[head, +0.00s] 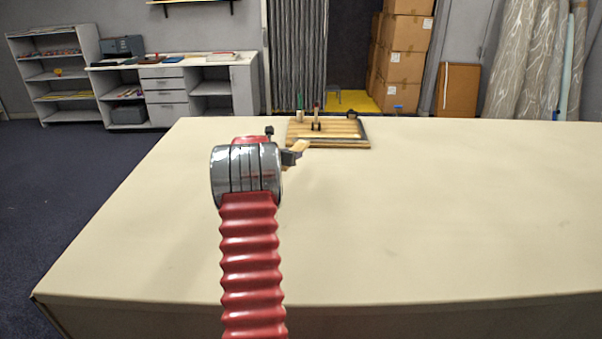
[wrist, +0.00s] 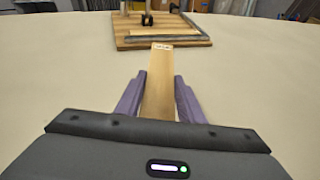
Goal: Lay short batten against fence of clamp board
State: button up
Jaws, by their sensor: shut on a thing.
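The short batten (wrist: 159,82) is a flat light-wood strip held between the two fingers of my gripper (wrist: 160,98) in the wrist view. Its far end, with a small pale label, points toward the clamp board. In the head view the batten (head: 301,146) sticks out to the right of my gripper (head: 289,157), partly hidden by it. The clamp board (head: 345,130) is a wooden board at the far edge of the table, and it also shows in the wrist view (wrist: 140,42). A grey strip, apparently the fence (wrist: 178,40), runs along its near and right edges. I cannot tell whether the batten touches the board.
Upright clamps with dark feet (head: 316,127) stand on the board. The cloth table (head: 430,210) is otherwise clear, with wide room right of my arm. Shelves (head: 62,72) and stacked cartons (head: 405,55) stand beyond the table.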

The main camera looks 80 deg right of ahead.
dwell(0.4)
send_over(291, 182)
jog(key=shift+d+f, duration=0.15)
jog(key=shift+f, duration=2.9)
jog(key=shift+f, duration=0.1)
jog(key=shift+f, duration=1.8)
jog(key=o, duration=1.2)
jog(key=shift+f, duration=0.1)
